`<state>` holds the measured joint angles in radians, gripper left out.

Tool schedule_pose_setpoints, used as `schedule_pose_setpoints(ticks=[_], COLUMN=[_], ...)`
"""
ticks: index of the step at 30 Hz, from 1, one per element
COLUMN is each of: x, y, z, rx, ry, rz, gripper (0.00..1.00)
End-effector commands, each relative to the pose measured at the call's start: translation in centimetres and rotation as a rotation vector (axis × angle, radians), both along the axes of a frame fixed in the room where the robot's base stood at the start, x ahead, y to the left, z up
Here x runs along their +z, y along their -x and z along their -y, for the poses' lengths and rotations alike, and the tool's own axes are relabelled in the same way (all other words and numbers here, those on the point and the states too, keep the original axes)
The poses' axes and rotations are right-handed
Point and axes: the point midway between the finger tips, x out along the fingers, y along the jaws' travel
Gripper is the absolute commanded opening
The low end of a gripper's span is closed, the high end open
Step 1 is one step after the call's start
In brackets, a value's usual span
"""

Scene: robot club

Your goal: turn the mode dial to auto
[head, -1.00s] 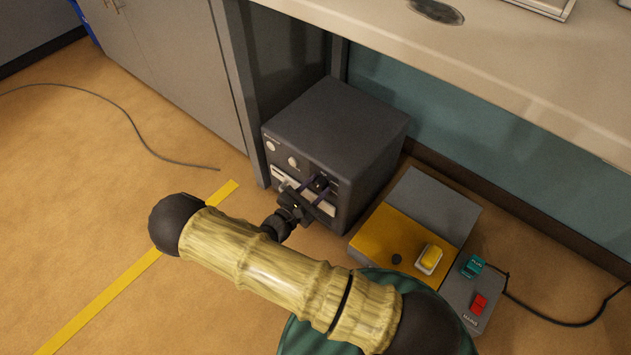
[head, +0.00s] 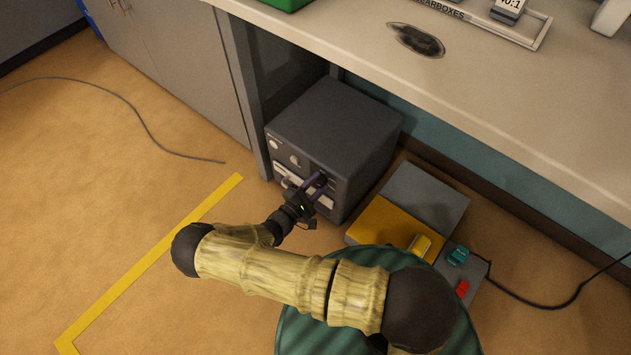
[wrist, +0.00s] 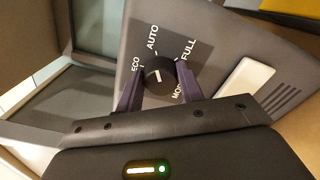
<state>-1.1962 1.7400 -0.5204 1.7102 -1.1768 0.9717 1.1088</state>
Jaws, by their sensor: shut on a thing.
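The mode dial (wrist: 159,73) is a round black knob with a white mark, on the front of a dark grey box (head: 335,120) under the bench. In the wrist view, ECO is left of the dial, AUTO above it, FULL to the upper right, and a partly covered MODE label at lower right. The white mark runs roughly up and down, tilted slightly; which end points I cannot tell. My gripper (wrist: 160,80) is shut on the dial, one purple finger on each side. It also shows in the head view (head: 317,182), hiding most of the dial.
A grey and yellow unit (head: 385,222) with a yellow switch stands right of the box. Teal and red switches (head: 457,255) sit beside it, with a black cable. The bench top (head: 480,85) overhangs the box. The floor at left is open, with yellow tape (head: 150,262).

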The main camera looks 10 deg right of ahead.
Motion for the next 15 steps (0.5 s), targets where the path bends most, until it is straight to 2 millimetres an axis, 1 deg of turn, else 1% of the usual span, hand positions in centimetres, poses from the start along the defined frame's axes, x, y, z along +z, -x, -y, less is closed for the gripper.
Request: schedule_pose_setpoints(ticks=[13, 14, 15], x=[-0.23, -0.23, -0.23], y=[-0.01, 0.0, 0.02], z=[-0.27, -0.28, -0.31], rx=[0.005, 0.005, 0.006], ry=[-0.015, -0.015, -0.015], rz=[0.006, 0.006, 0.006], gripper=[0.15, 0.39, 0.47])
